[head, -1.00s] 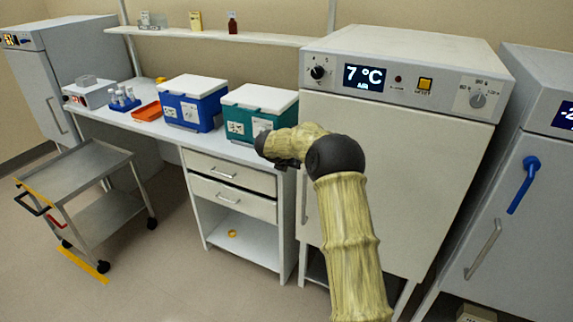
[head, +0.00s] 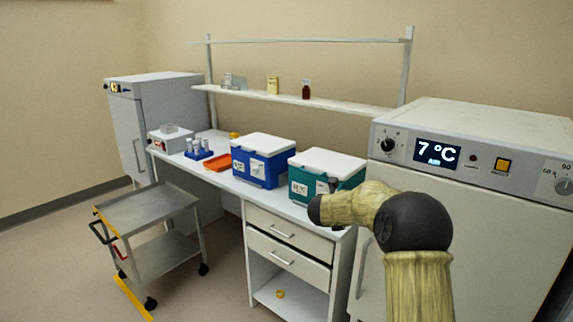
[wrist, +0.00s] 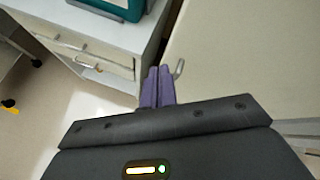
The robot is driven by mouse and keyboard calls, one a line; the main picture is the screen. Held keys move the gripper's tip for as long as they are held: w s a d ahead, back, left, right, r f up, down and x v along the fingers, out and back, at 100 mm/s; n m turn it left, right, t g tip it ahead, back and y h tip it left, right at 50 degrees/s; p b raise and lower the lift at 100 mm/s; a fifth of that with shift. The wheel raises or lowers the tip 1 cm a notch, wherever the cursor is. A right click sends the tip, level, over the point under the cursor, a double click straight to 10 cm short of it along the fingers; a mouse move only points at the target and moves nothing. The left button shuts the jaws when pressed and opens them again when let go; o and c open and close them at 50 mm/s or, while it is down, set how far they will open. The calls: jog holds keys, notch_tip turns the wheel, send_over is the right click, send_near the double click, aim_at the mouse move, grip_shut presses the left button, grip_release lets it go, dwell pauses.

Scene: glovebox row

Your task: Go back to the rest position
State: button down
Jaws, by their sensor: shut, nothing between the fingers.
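My gripper (wrist: 158,72) shows in the wrist view with its two purple fingers together and nothing between them. It hangs in front of the drawer cabinet and the large incubator door, apart from both as far as I can see. In the head view my arm, in a pale yellow sleeve with dark joints, reaches up at the right and bends left. The gripper's fingers are hidden there behind the arm.
An incubator (head: 470,210) reading 7 °C stands close at right. A bench (head: 222,180) holds a blue cooler (head: 262,168), a teal cooler (head: 345,184) and an orange tray (head: 217,161). A steel cart (head: 150,215) stands at left.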

jog(key=s+a+r+n+y+p, duration=0.1)
jog(key=s+a+n+y+p, duration=0.2)
jog(key=s+n, duration=0.6)
jog(key=s+a+r+n+y, duration=0.25)
jog(key=s+a+n, duration=0.25)
jog(key=n, duration=0.8)
jog(key=s+d+f+n+g+p, duration=0.1)
jog(key=s+f+n+g, duration=0.1)
jog(key=s+n, duration=0.5)
jog(key=s+d+f+n+g+p, duration=0.1)
jog(key=s+f+n+g, duration=0.2)
jog(key=s+n, duration=0.5)
jog(key=s+g, duration=0.1)
jog(key=s, duration=0.9)
jog(key=shift+s+d+f+g, duration=0.2)
jog(key=shift+s+f+g, duration=0.1)
jog(key=shift+g, duration=0.1)
jog(key=shift+w, duration=0.15)
